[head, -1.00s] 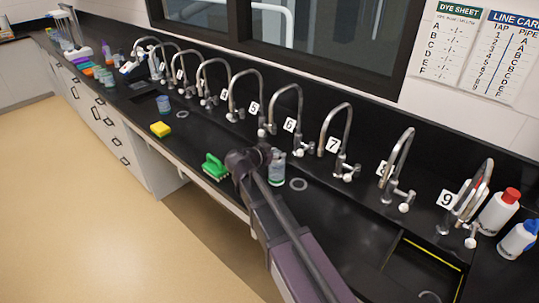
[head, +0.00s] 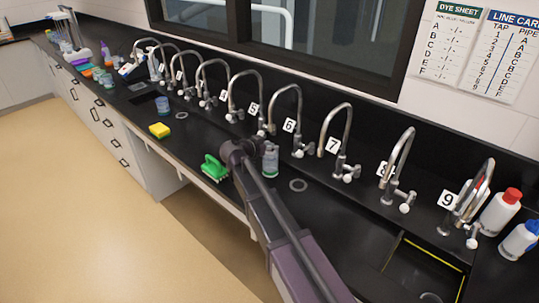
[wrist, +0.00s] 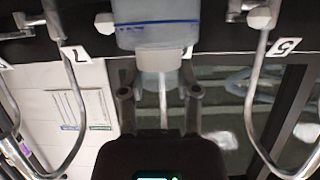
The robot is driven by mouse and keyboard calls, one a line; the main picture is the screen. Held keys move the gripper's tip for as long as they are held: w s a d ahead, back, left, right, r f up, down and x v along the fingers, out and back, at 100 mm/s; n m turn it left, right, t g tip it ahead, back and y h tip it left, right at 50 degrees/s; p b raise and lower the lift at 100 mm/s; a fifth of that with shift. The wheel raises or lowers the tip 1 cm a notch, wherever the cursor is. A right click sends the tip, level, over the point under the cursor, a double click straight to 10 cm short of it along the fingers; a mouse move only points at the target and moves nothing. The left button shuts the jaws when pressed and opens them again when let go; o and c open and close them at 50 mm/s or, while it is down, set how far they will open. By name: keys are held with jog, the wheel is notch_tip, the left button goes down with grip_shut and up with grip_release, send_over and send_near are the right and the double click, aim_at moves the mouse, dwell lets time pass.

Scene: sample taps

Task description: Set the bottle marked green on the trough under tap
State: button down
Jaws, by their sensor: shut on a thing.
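A clear bottle (head: 270,163) with a green band near its base is at my gripper (head: 261,147), in front of tap 6 (head: 290,112). In the wrist view, which is upside down, the bottle (wrist: 157,35) has a blue line and a pale neck. My gripper (wrist: 160,88) is shut on the neck, one finger on each side. The bottle looks upright. Whether its base touches the black bench is hard to tell. A dark trough-like strip (head: 318,172) runs below the taps. Tap 7 (wrist: 70,85) and tap 5 (wrist: 262,85) flank the bottle in the wrist view.
A green brush (head: 214,168) and yellow sponge (head: 160,130) lie near the front edge. A blue-tinted container (head: 163,105) stands further left. Red- and blue-capped bottles (head: 500,211) stand at the far right.

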aim_at(268, 154)
jog(key=shift+s+f+b, duration=0.1)
jog(key=shift+f+b, duration=1.25)
jog(key=shift+f, duration=0.45)
jog(key=shift+c, duration=1.7)
grip_release()
jog(key=shift+r, duration=0.25)
jog(key=shift+s+a+r, duration=0.15)
jog(key=shift+s, duration=0.1)
jog(key=p+v, duration=0.4)
jog(key=v, duration=0.7)
jog(key=shift+p, duration=0.35)
jog(key=shift+s, duration=0.1)
